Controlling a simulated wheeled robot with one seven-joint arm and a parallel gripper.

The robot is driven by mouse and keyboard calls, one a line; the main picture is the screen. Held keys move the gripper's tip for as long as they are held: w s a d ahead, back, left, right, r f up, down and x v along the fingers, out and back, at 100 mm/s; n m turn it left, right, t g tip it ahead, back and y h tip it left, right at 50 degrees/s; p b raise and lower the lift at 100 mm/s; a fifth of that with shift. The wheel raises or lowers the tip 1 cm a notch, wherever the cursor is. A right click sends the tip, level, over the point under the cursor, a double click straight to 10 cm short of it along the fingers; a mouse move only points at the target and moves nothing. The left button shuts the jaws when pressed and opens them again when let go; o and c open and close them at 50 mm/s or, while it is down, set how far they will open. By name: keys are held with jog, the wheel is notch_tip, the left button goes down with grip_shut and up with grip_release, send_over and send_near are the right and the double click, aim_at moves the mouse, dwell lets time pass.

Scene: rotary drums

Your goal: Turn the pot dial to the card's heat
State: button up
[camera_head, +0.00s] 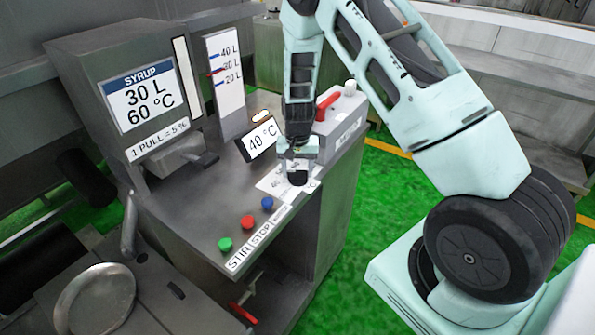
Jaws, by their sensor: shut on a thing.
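The card (143,99) on the upright panel at left reads SYRUP, 30 L, 60 °C. A small tilted display (262,138) on the console reads 40 °C. My gripper (297,172) points down over the console top, right of the display, and is shut on the black pot dial (298,179). The gripper hides most of the dial, and its pointer cannot be made out. A white scale plate (270,183) lies around the dial, with a partly covered 40 mark.
Green (225,244), red (247,222) and blue (267,203) buttons line the console's front edge, with STIR and STOP labels. A level gauge (225,75) marked 40, 30 and 20 L stands behind. A red lever (327,105) is close behind my gripper.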

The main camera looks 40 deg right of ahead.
jog(key=m, duration=0.4)
jog(key=shift+w+r+m, duration=0.1)
jog(key=shift+m, duration=0.2)
jog(key=m, duration=0.3)
jog(key=shift+d+m, duration=0.1)
jog(key=shift+m, duration=0.2)
jog(key=m+p, duration=0.1)
jog(key=m, duration=0.2)
jog(key=shift+m, duration=0.3)
jog(key=shift+m+p, duration=0.5)
jog(key=shift+m, duration=1.3)
jog(key=o, duration=1)
notch_tip(320, 180, up, 17)
jog(key=b, duration=0.3)
jog(key=shift+r, duration=0.2)
